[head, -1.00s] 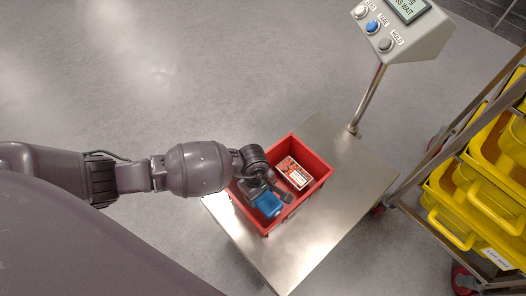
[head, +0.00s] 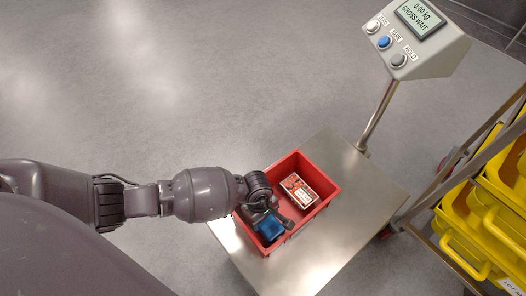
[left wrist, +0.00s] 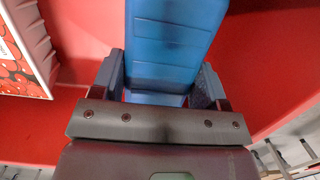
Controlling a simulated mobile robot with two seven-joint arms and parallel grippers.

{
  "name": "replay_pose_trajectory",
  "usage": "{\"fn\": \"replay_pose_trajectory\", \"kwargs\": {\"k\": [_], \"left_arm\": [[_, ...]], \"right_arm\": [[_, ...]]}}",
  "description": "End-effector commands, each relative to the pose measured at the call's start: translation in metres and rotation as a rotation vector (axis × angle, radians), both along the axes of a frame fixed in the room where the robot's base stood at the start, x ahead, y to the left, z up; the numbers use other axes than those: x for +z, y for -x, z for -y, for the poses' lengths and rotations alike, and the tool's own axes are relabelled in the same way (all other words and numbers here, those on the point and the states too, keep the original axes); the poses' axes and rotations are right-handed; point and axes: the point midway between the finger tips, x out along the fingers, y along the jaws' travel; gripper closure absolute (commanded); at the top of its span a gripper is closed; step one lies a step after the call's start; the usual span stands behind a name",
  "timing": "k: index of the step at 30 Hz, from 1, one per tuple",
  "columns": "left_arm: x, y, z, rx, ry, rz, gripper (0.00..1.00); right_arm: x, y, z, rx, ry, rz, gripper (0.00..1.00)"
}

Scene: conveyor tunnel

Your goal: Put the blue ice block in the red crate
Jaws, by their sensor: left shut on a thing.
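The blue ice block (head: 270,228) is at the near left part of the red crate (head: 329,200), within its walls in the head view. My left gripper (head: 268,215) reaches in over the crate's left side and is shut on the block. In the left wrist view the blue ice block (left wrist: 172,45) stands between the two fingers of my left gripper (left wrist: 163,85), with the red crate (left wrist: 268,60) around it. I cannot tell whether the block touches the crate floor. My right gripper is not in view.
A box with a red picture (head: 299,190) lies in the crate, right of the block. The crate stands on a steel scale platform (head: 350,220); the scale display (head: 422,17) is on a post behind. A rack with yellow bins (head: 465,215) stands at the right.

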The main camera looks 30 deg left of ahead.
Motion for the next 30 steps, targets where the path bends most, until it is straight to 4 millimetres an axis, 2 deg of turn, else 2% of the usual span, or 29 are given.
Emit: {"fn": "replay_pose_trajectory", "kwargs": {"k": [12, 13, 15, 24, 26, 30], "left_arm": [[-0.008, -0.001, 0.0, 0.0, 0.0, 0.001, 0.75], [-0.008, 0.0, 0.0, 0.001, 0.0, 0.0, 0.29], [-0.008, 0.0, 0.0, 0.0, 0.0, 0.0, 0.21], [-0.006, 0.0, 0.0, 0.0, 0.0, 0.001, 0.21], [-0.001, -0.001, 0.0, 0.0, 0.001, 0.002, 0.21], [0.02, -0.005, -0.002, -0.002, -0.002, 0.01, 0.21]], "right_arm": [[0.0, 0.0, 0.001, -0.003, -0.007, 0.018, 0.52], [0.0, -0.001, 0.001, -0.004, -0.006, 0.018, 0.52], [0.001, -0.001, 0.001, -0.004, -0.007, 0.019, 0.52], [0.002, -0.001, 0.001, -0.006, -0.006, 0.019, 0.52], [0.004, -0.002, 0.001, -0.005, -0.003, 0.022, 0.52], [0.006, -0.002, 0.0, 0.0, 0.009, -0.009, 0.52]]}}
